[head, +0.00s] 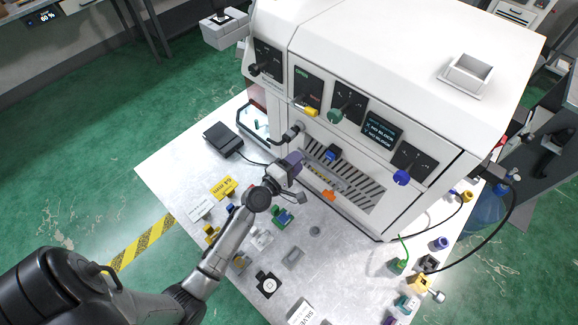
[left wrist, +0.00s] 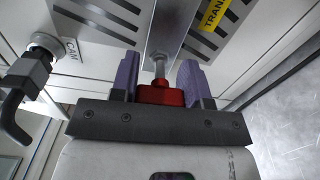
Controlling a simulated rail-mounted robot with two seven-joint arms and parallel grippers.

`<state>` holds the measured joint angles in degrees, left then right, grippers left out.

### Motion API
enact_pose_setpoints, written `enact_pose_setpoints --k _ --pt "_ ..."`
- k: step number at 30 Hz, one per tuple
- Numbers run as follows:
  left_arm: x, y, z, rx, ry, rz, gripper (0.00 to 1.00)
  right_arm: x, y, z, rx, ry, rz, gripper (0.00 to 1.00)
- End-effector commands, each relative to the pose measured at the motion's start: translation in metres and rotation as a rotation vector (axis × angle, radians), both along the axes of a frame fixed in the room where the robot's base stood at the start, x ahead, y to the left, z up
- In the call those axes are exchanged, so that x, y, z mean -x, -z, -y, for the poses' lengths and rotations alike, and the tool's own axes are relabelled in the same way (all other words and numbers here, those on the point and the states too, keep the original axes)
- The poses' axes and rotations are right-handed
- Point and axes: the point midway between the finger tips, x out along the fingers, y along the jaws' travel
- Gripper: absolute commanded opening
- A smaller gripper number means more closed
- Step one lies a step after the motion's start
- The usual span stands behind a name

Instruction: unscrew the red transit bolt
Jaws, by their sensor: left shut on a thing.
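The red transit bolt (left wrist: 165,96) shows in the left wrist view, between the two purple fingers of my left gripper (left wrist: 161,84). Its silver shank (left wrist: 159,66) runs up to a grey metal bar (left wrist: 172,30) on the machine's slotted front. My left gripper is shut on the red head. In the head view my left gripper (head: 295,160) is at the lower front of the white machine (head: 400,60), and the bolt is hidden there.
A black handle (left wrist: 22,95) by a CAM label stands left of my gripper in the left wrist view. A yellow label (left wrist: 215,17) is beside the bar. Small coloured parts, a black box (head: 223,139) and a green part (head: 282,216) lie on the table (head: 330,255).

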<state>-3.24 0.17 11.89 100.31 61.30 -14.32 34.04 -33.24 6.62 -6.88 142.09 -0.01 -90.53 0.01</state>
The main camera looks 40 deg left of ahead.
Motion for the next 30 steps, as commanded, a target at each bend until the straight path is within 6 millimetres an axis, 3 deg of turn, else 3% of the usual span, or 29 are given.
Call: enact_pose_setpoints --k 5,13,23,30 --pt "0.000 -0.001 0.000 0.033 0.000 0.000 0.23 0.000 -0.002 0.000 -0.001 0.001 0.000 0.43" --pt "0.000 -0.001 0.000 0.402 -0.001 -0.006 0.23 0.000 -0.015 0.000 0.000 0.000 0.000 0.43" --pt "0.000 0.000 0.000 0.447 0.000 -0.006 0.23 0.000 -0.015 0.003 0.009 -0.006 0.000 0.43" --pt "0.000 -0.001 0.000 0.787 -0.001 -0.012 0.23 0.000 -0.030 0.003 0.009 -0.006 0.000 0.43"
